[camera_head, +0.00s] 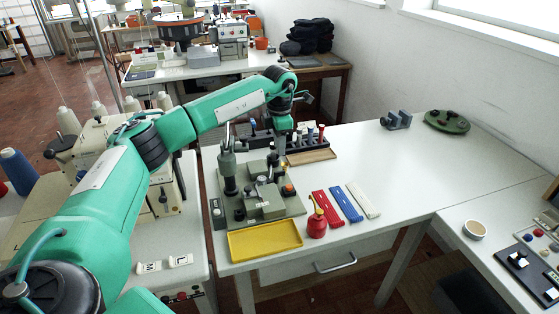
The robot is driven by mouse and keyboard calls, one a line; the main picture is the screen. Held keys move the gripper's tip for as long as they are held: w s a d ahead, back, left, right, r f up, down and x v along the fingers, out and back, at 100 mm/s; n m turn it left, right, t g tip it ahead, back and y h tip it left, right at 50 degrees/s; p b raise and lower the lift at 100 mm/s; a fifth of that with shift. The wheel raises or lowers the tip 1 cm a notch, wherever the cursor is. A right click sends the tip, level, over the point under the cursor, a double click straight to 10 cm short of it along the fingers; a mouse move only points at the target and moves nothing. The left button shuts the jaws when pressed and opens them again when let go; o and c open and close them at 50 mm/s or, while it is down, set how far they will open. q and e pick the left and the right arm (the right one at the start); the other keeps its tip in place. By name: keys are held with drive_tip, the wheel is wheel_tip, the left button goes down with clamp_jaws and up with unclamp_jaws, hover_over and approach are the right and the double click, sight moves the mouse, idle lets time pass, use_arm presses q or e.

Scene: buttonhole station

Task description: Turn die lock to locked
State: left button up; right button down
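The green-grey buttonhole press (290,208) stands on the white table, with several small levers and knobs on its base. An orange-red knob (289,189) sits at its right side. I cannot tell which small part is the die lock or how it is set. My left arm reaches over from the left, and its gripper (283,160) points down at the back right of the press. The fingers are small and partly lost against the parts behind them, so their opening and any contact are unclear. My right gripper is not in view.
A yellow tray (265,240) lies in front of the press. A red oil can (317,224) and red, blue and white strips (346,204) lie to its right. A tool rack (312,143) stands behind. The table's right part is mostly clear.

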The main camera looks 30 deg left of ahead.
use_arm(q)
wheel_tip(320, 180, up, 4)
drive_tip(key=shift+r, duration=0.1)
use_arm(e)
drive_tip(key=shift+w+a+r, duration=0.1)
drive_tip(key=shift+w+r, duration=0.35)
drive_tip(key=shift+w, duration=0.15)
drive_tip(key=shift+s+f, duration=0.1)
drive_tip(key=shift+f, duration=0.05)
